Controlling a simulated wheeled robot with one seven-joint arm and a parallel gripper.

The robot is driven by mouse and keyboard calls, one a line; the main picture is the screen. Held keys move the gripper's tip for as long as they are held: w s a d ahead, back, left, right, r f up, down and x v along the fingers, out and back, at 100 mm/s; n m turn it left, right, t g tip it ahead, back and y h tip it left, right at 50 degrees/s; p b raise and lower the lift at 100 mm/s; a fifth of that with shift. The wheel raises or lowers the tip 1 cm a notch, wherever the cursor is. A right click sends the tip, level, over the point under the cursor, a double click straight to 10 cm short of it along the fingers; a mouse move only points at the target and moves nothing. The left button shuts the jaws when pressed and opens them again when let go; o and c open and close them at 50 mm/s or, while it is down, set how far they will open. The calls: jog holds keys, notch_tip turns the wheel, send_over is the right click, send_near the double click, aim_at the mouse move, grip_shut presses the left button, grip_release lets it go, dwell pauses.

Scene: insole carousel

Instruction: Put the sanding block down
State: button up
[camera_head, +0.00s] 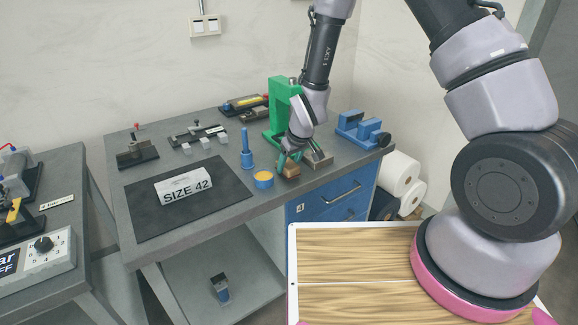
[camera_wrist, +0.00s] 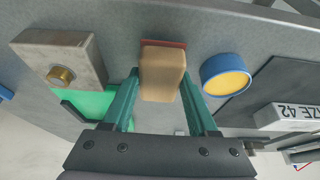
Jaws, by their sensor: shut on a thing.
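The sanding block is a tan wooden block with a reddish-brown layer at one end; it shows between my fingers in the wrist view (camera_wrist: 162,72) and as a small brown shape in the head view (camera_head: 290,171). My gripper (camera_wrist: 160,84) has its green fingers on either side of the block and is shut on it. In the head view my gripper (camera_head: 288,158) is low over the right part of the grey workbench (camera_head: 225,220). I cannot tell whether the block touches the bench top.
A blue cup with yellow contents (camera_head: 263,180) and a grey metal block (camera_head: 319,160) flank the sanding block closely. A green stand (camera_head: 280,105) is behind, a blue vise (camera_head: 358,128) to the right. A dark mat (camera_head: 150,215) bears a "SIZE 42" block (camera_head: 183,187).

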jog(key=shift+f, duration=0.25)
jog(key=shift+f, duration=0.15)
jog(key=o, duration=1.3)
